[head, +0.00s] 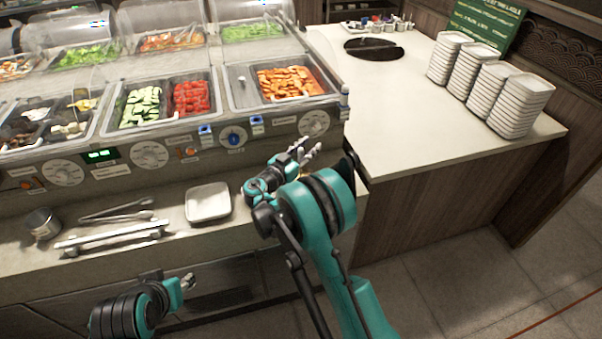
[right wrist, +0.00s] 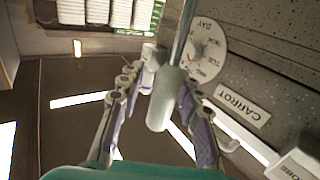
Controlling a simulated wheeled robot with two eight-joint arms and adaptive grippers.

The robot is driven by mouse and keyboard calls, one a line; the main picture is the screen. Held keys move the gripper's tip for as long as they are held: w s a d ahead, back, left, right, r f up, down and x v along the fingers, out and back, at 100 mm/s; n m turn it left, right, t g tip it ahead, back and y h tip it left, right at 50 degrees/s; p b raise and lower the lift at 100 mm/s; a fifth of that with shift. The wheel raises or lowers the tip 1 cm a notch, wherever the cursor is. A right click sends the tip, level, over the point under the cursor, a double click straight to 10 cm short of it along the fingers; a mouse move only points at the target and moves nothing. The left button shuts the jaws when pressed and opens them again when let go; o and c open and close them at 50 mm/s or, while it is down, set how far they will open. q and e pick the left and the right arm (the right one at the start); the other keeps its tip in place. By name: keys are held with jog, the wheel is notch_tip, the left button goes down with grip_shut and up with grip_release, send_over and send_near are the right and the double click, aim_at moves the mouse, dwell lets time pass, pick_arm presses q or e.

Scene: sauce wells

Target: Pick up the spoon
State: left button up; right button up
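In the right wrist view, a pale grey handle (right wrist: 162,105) on a thin metal shaft (right wrist: 183,35) looks like the spoon's; its bowl is out of that frame. My right gripper (right wrist: 158,85) is open, its fingers on either side of the handle, with a gap at least on the left. In the head view, my right gripper (head: 309,150) is in front of the counter's panel, below the carrot well (head: 322,86). I cannot make out the spoon clearly there. My left gripper (head: 187,281) is low, in front of the counter; its finger opening is unclear.
A square white dish (head: 208,203), tongs (head: 117,211) and a metal cup (head: 42,223) are on the front ledge. Dials and labels line the panel. Several stacks of white plates (head: 497,91) stand on the right counter (head: 420,125), whose near part is clear.

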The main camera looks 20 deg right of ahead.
jog(key=shift+r, duration=0.1)
jog(key=shift+c, duration=0.2)
grip_shut()
